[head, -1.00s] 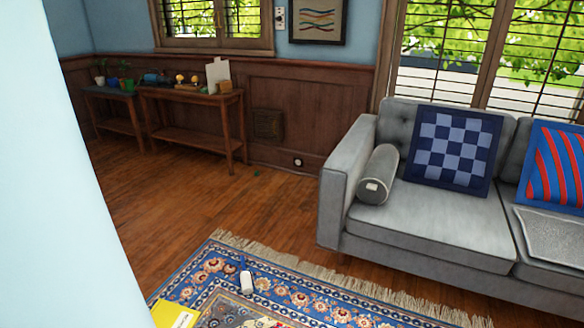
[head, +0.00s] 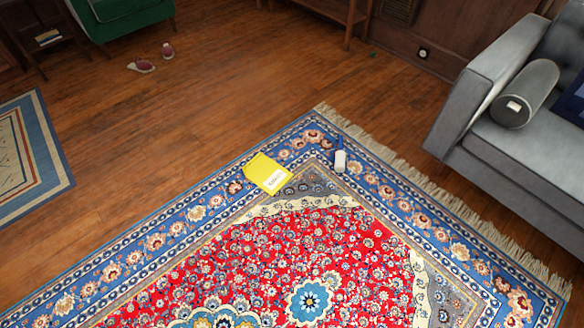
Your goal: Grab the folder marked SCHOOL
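A yellow folder (head: 266,174) lies flat on the patterned rug, near its far corner. It has a white label (head: 274,180) on it, but the writing is too small to read, so I cannot tell whether it says SCHOOL. Neither of my grippers shows in the head view.
A small white cylindrical object (head: 340,161) lies on the rug (head: 320,250) right of the folder. A grey sofa (head: 500,150) stands at the right. The wood floor (head: 210,110) between is largely clear.

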